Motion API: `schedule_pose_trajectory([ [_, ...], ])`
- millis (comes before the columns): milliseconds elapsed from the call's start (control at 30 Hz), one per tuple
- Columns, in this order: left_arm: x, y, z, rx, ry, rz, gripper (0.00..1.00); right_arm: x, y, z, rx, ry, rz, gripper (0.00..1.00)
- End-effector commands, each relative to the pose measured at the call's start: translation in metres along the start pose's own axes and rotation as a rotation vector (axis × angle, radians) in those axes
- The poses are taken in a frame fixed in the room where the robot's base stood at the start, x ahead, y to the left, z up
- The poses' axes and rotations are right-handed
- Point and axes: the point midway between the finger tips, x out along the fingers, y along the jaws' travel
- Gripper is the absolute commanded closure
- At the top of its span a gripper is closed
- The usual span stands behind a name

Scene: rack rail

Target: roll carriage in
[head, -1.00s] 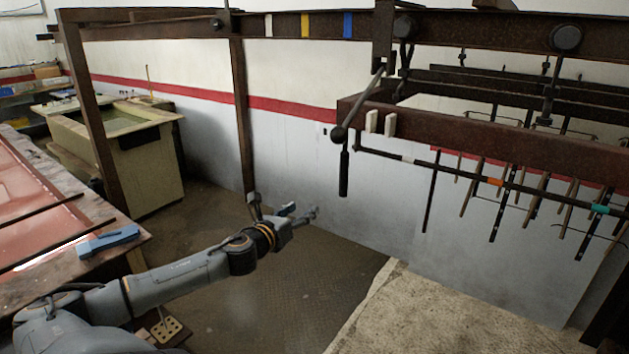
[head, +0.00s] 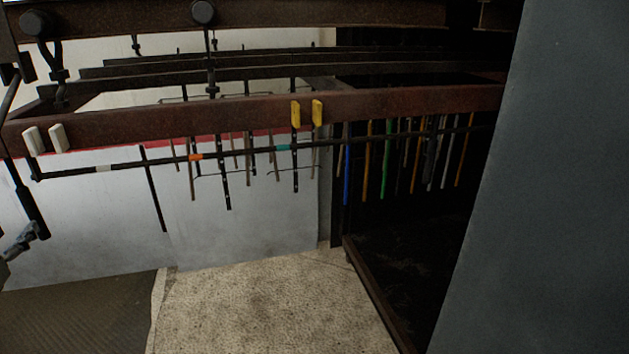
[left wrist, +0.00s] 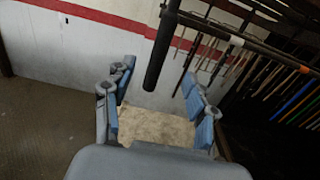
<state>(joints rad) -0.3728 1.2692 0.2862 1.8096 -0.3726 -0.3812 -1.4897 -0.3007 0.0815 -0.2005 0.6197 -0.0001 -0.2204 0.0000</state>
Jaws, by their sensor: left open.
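The carriage (head: 250,113) is a rusty brown frame hung by hooks from round rollers (head: 203,13) on the overhead rail (head: 300,12). Thin rods hang from it. It carries a white tab pair and a yellow tab pair (head: 296,114). A black handle (head: 32,212) hangs at its left end; it also shows in the left wrist view (left wrist: 163,50). My left gripper (head: 18,242) is at the handle's lower end in the head view. In the left wrist view the gripper (left wrist: 158,88) is open, with the handle's end appearing between its fingers. I cannot tell whether they touch. My right gripper is out of view.
A dark bay (head: 400,240) at the right holds several coloured rods; the carriage's right part reaches across its front. A large grey surface (head: 550,180) blocks the right side. Pale floor (head: 250,305) below the carriage is clear.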

Motion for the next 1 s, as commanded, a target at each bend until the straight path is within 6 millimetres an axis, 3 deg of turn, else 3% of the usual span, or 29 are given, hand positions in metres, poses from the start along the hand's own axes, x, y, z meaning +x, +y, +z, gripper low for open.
schedule_pose_trajectory([
  [33, 0.008, 0.000, -0.005, 0.004, -0.005, -0.001, 0.43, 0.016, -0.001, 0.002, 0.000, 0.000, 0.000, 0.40],
  [267, 0.030, 0.001, -0.005, 0.004, -0.007, 0.002, 0.43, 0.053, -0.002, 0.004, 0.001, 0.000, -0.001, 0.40],
  [333, 0.033, 0.006, 0.005, -0.007, -0.004, 0.010, 0.43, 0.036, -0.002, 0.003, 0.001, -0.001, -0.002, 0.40],
  [733, 0.066, 0.002, 0.007, -0.008, -0.004, 0.004, 0.43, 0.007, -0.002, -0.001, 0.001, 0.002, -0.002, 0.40],
  [800, 0.063, 0.002, 0.000, -0.002, 0.000, 0.003, 0.43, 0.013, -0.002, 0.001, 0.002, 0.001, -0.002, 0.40],
  [1000, 0.070, 0.003, 0.002, -0.004, -0.001, 0.005, 0.43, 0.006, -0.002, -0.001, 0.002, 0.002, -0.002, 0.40],
])
